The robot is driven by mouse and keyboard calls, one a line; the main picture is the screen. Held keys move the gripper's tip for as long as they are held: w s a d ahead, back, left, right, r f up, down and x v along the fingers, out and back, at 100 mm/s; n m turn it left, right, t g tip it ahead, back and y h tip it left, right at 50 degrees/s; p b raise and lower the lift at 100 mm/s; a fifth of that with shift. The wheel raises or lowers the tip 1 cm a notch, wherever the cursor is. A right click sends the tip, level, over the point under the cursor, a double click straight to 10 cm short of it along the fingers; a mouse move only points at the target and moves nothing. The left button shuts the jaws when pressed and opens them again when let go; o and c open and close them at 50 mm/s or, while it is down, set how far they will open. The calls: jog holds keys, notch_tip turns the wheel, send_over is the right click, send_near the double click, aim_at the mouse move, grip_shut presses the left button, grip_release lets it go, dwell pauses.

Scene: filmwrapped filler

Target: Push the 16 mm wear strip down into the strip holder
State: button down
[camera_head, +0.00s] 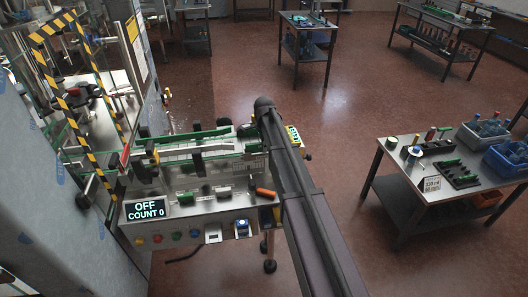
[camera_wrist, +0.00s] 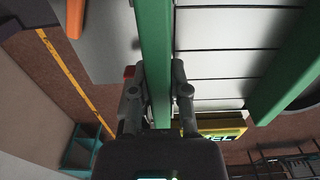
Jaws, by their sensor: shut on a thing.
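A long green strip (camera_wrist: 153,30) runs down the wrist view, between the fingers of my gripper (camera_wrist: 158,72), which is shut on it. I take it as the wear strip; its width cannot be read. Beside it on the right lie pale conveyor slats (camera_wrist: 215,50), with a second green rail (camera_wrist: 290,65) beyond them. The strip holder cannot be told apart under the strip, and I cannot tell how deep the strip sits. In the head view, green rails (camera_head: 190,136) run along the conveyor; my arm hides the gripper there.
The machine's display (camera_head: 146,209) reads OFF, COUNT 0. An orange-handled tool (camera_head: 265,192) lies on the machine's front ledge. A yellow box (camera_wrist: 215,124) is near the conveyor's end.

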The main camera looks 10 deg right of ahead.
jog(key=shift+f, duration=0.45)
jog(key=c, duration=0.6)
grip_release()
jog(key=shift+r, duration=0.15)
notch_tip(320, 180, up, 12)
jog(key=p, duration=1.2)
jog(key=shift+s, duration=0.1)
dwell(0.3)
jog(key=s+n, duration=0.6)
jog(key=s, duration=0.3)
jog(key=s+n, duration=0.6)
jog(key=s, duration=0.4)
jog(key=s+n, duration=0.6)
jog(key=s, duration=0.4)
